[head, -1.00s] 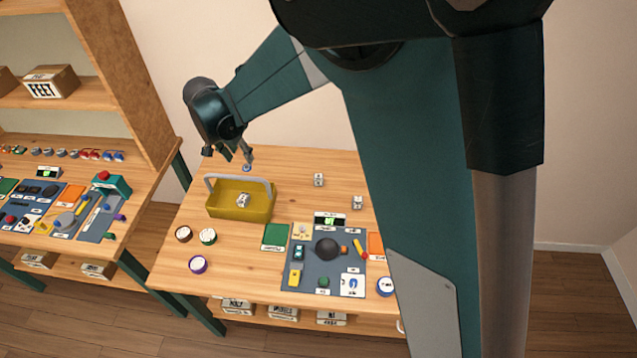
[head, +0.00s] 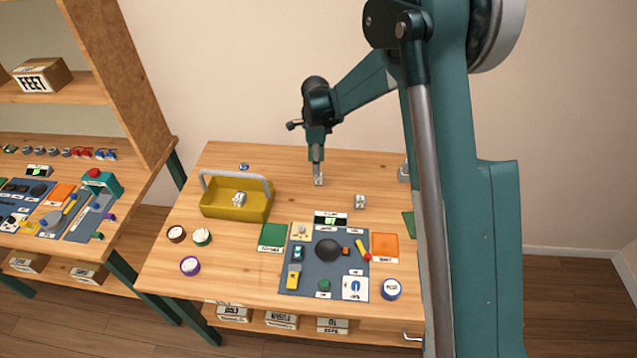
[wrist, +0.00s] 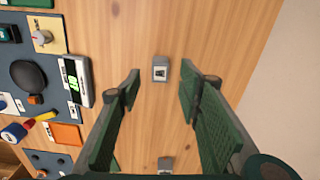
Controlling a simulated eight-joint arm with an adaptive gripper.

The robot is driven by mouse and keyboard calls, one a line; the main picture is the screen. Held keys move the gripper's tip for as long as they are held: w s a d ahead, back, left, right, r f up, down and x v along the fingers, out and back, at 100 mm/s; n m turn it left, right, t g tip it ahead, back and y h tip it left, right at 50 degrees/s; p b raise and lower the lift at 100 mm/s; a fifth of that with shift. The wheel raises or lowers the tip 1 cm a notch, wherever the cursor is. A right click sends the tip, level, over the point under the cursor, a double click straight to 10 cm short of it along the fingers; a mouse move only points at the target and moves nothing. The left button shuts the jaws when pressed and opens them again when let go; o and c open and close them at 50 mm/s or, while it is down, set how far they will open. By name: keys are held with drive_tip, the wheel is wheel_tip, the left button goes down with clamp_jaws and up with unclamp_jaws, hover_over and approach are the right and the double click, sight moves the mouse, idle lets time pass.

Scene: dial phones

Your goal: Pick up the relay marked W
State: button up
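Several small pale relays stand on the table; I cannot read which is marked W. One relay (head: 319,181) stands at the back middle, right under my gripper (head: 318,164). In the wrist view, a relay (wrist: 160,69) with a dark mark on its top face appears just beyond the tips of my open gripper (wrist: 158,88), roughly centred between them. Nothing is held. Another relay (head: 360,201) stands nearer the panel, and one (head: 239,199) is in the yellow basket (head: 222,213). A grey block (head: 404,173), perhaps a relay, is partly behind my arm.
A blue-grey panel (head: 309,281) with a green display (head: 331,219), a black dome and small parts lies in front. Round tubs (head: 190,266) stand at the front left. The basket's handle (head: 262,180) rises left of my gripper. Bare wood surrounds the relay.

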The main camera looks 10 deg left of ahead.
sight(319, 177)
drive_tip(key=shift+w+d+f, duration=0.1)
drive_tip(key=shift+d+f, duration=0.1)
drive_tip(key=shift+d, duration=0.1)
drive_tip(key=shift+f, duration=0.1)
drive_tip(key=shift+f, duration=1.2)
drive_tip(key=shift+f, duration=0.1)
drive_tip(key=shift+d+f, duration=0.1)
drive_tip(key=shift+f, duration=2.4)
drive_tip(key=shift+c, duration=0.3)
drive_tip(key=c, duration=0.9)
